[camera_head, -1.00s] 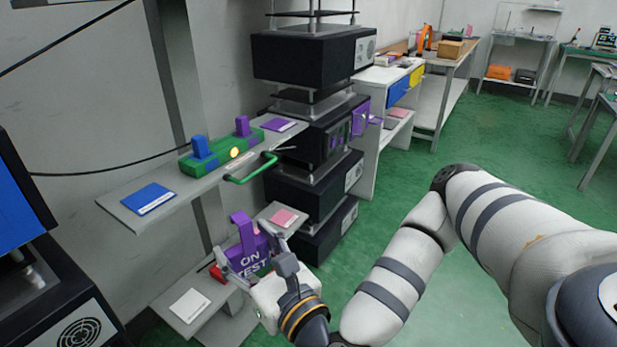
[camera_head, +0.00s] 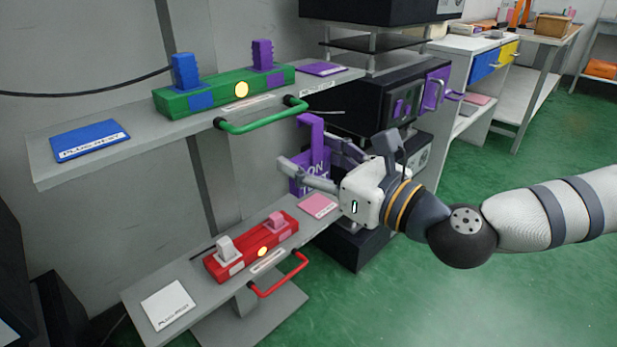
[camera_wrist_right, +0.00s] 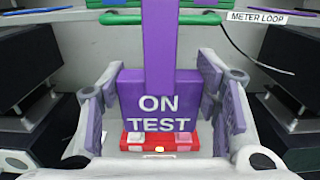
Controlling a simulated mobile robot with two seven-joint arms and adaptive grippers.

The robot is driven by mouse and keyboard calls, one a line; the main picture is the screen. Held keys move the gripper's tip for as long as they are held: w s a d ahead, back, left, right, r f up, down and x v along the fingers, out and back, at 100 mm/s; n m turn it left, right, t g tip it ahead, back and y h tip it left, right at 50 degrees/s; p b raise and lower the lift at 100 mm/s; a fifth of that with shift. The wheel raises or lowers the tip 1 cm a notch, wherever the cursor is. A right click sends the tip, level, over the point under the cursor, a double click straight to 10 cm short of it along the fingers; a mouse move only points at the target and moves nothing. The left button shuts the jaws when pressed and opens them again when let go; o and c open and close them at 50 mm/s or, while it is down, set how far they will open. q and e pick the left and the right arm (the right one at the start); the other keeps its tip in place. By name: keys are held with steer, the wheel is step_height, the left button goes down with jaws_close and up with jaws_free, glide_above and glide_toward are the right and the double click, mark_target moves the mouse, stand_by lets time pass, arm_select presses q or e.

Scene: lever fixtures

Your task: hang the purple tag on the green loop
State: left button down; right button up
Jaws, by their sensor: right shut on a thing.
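The purple tag (camera_head: 318,139) has a hooked top and white lettering; in the wrist view it reads ON TEST (camera_wrist_right: 158,100). My right gripper (camera_head: 312,163) is shut on the tag's body, one finger on each side, and holds it upright in the air. The green loop (camera_head: 264,122) is a handle-like bar on the front edge of the upper shelf. The tag's hook is just right of and slightly below the loop's right end in the head view, apart from it as far as I can tell. In the wrist view the loop (camera_wrist_right: 160,17) shows behind the tag's stem. My left gripper is not in view.
The upper shelf (camera_head: 110,165) carries a green block (camera_head: 215,91) with blue and purple levers. The lower shelf (camera_head: 150,290) has a red block (camera_head: 240,252) and a red loop (camera_head: 283,277). Dark equipment (camera_head: 350,105) stands behind right.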

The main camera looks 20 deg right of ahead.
steer(key=shift+w+a+r, duration=0.15)
steer(key=shift+w+a, duration=0.15)
steer(key=shift+w, duration=0.35)
steer(key=f+b+x, duration=0.1)
steer(key=x, duration=0.5)
steer(key=shift+w+b, duration=0.3)
steer(key=o, duration=1.2)
